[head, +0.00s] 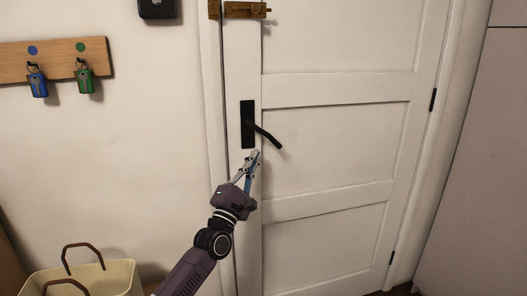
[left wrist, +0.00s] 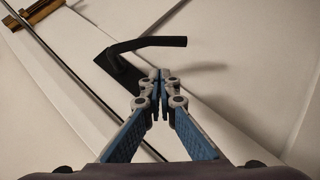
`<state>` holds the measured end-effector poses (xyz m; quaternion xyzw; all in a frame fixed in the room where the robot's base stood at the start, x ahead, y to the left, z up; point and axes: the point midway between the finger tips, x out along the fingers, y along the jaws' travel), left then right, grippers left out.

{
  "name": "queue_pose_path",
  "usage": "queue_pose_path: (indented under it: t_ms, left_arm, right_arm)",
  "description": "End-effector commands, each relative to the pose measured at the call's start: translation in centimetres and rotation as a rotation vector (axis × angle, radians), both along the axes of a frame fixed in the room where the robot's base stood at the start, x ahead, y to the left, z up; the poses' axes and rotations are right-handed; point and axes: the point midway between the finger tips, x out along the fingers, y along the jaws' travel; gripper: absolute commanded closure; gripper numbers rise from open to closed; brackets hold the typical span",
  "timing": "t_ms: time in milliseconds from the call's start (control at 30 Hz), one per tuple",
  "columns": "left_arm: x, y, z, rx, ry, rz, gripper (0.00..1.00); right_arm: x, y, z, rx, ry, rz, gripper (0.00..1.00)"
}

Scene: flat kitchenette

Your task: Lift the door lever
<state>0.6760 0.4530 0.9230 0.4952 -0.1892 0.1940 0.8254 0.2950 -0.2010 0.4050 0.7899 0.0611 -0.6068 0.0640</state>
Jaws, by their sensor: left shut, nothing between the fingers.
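The door lever (head: 268,137) is a black handle on a tall black backplate (head: 247,124) on the white door (head: 335,135). In the head view the lever slants down to the right. My left gripper (head: 256,155) is just below the lever and looks apart from it. In the left wrist view the lever (left wrist: 150,43) lies beyond the fingertips of my left gripper (left wrist: 160,76). Its fingertips are together with nothing between them. My right gripper is in neither view.
A brass latch (head: 246,10) is at the door's upper left. A wooden key rack (head: 55,60) with a blue and a green key tag hangs on the left wall. A cream basket (head: 80,279) stands at the lower left. Hinges are on the door's right edge.

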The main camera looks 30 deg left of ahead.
Motion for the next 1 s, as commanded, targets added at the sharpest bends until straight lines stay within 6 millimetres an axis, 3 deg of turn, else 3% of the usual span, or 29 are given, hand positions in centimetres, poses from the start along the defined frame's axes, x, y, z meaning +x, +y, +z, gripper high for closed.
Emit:
queue_pose_path:
  t_ms: [133,400,900,1000]
  left_arm:
    - [1.1,-1.3,1.7,-0.003,-0.003,0.000,1.00]
    - [1.9,-2.1,2.6,0.001,-0.002,0.001,1.00]
    - [1.9,-2.2,2.5,-0.005,-0.006,0.000,1.00]
    - [2.0,-2.3,2.5,-0.013,-0.015,0.000,1.00]
  right_arm:
    - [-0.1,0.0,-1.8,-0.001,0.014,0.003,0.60]
    - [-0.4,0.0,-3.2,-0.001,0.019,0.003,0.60]
    - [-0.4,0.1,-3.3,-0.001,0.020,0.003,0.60]
    - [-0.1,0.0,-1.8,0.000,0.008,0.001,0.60]
